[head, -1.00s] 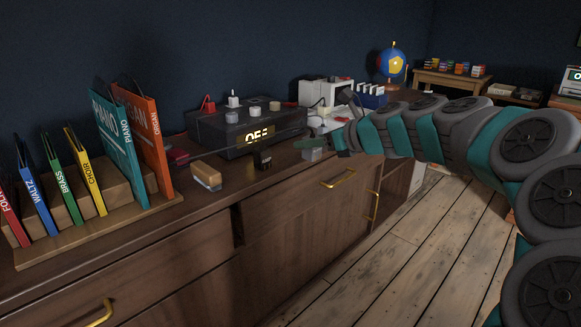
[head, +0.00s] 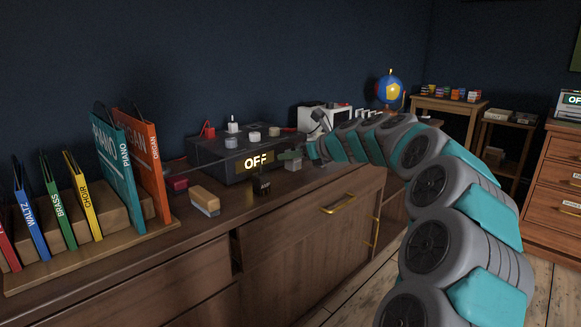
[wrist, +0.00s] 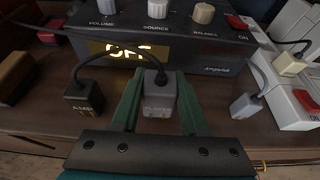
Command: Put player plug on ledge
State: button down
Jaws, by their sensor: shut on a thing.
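The player plug (wrist: 158,100) is a grey block marked PLAYER with a black cord rising from its top. My gripper (wrist: 157,118) is shut on it, with a green finger along each side. In the head view my gripper (head: 291,157) is low over the cabinet top, in front of the amplifier's right part. The plug is small there and partly hidden by the fingers. I cannot tell which surface is the ledge.
A black plug marked AMP (wrist: 83,100) stands left of my gripper; another grey plug (wrist: 245,105) is to the right. The black amplifier (head: 215,155) stands behind, its display reading OFF. A white power strip (wrist: 290,85) is at right. A brush-like block (head: 205,201) lies left.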

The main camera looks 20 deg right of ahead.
aim_at(291, 165)
jog(key=shift+w+f, duration=0.15)
jog(key=shift+w, duration=0.5)
jog(key=shift+f+b, duration=0.4)
jog(key=shift+f, duration=1.3)
jog(key=shift+c, duration=2.1)
grip_release()
jog(key=shift+f, duration=0.15)
jog(key=shift+s+d+r, duration=0.1)
jog(key=shift+s+r, duration=0.05)
jog(key=shift+r, duration=0.1)
jog(key=p+v, duration=0.1)
jog(key=v, duration=1)
jog(key=shift+s, duration=0.35)
jog(key=shift+d+r, duration=0.1)
jog(key=shift+r, duration=0.05)
